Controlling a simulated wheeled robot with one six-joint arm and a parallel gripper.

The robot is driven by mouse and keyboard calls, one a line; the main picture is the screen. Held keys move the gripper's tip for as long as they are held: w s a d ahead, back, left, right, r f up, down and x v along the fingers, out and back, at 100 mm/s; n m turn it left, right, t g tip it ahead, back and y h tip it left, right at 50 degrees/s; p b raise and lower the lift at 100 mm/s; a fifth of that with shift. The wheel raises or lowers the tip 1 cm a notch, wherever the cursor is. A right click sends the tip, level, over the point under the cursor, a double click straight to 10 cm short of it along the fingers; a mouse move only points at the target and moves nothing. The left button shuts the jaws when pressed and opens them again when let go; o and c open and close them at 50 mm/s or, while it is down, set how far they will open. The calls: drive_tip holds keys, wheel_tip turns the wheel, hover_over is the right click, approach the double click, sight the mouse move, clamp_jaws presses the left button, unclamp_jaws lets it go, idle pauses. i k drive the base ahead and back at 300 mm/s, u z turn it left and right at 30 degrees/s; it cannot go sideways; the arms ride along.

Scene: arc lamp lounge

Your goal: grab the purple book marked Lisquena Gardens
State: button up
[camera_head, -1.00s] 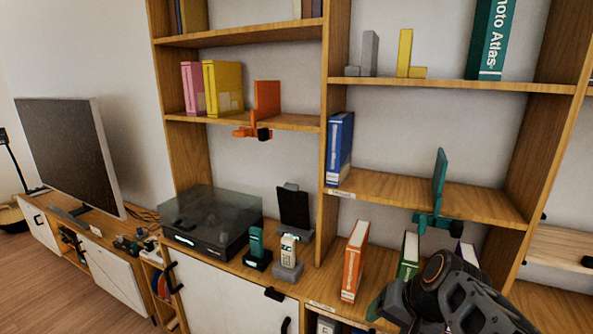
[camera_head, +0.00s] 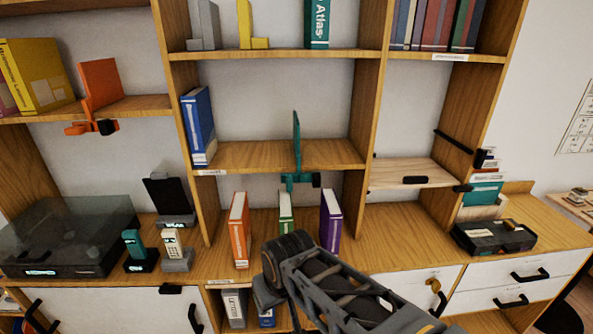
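A purple book (camera_head: 331,217) stands upright on the lower shelf surface, to the right of a green book (camera_head: 286,211) and an orange book (camera_head: 239,229). Its spine faces me, but its lettering is too small to read. My gripper (camera_head: 262,297) is at the end of my arm, low in front of the shelf, left of and below the purple book. It is dark and seen from behind, so I cannot tell whether its fingers are open or shut. The arm covers the shelf edge just below the green and purple books.
A teal clamp bookend (camera_head: 296,150) hangs on the shelf above the books. A blue book (camera_head: 198,125) stands on that shelf's left. The counter right of the purple book is clear up to a black device (camera_head: 494,237).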

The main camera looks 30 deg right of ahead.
sight(331, 213)
drive_tip(key=z, duration=1.8)
drive_tip(key=k, duration=1.05)
drive_tip(key=u, duration=1.25)
drive_tip(key=i, duration=0.5)
drive_tip(key=z, duration=0.05)
